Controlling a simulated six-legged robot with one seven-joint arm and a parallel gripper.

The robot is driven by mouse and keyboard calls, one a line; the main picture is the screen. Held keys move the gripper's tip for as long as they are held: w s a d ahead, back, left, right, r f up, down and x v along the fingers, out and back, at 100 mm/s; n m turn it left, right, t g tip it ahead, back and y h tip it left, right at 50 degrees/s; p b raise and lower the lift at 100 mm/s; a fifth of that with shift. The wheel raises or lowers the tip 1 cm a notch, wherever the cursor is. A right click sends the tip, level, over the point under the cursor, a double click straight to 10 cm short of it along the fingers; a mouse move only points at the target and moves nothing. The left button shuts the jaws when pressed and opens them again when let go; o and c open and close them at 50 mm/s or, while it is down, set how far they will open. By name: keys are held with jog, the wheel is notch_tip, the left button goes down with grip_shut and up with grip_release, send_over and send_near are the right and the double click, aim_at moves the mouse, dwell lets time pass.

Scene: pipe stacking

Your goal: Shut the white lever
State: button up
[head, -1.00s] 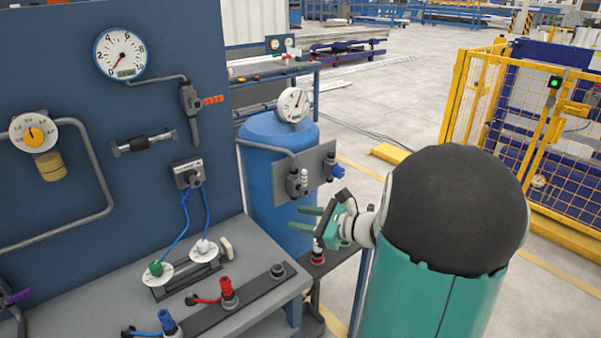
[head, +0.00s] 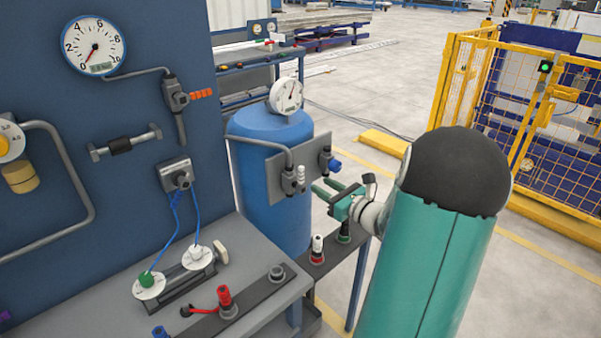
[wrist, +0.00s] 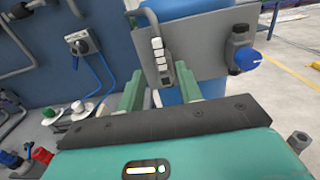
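The white lever (head: 300,174) is a small ribbed handle on a valve, standing roughly upright on a grey plate (head: 312,168) in front of the blue tank (head: 268,205). In the wrist view the white lever (wrist: 158,52) is near the top centre, ahead of the space between my fingers. My gripper (head: 326,188) is open, with two green fingers apart, to the right of the lever and slightly lower in the head view. In the wrist view my gripper (wrist: 160,88) shows nothing between its fingers. I see no contact with the lever.
A blue-handled valve (wrist: 247,58) sits on the same plate, right of the lever. A pipe (head: 262,140) runs into the lever's valve. Connectors, one white-topped (head: 317,248), stand on the bench below my gripper.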

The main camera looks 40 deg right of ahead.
aim_at(303, 174)
jog(key=w, duration=0.9)
jog(key=shift+w+a, duration=0.25)
jog(key=shift+w, duration=0.1)
jog(key=shift+s, duration=0.1)
grip_shut()
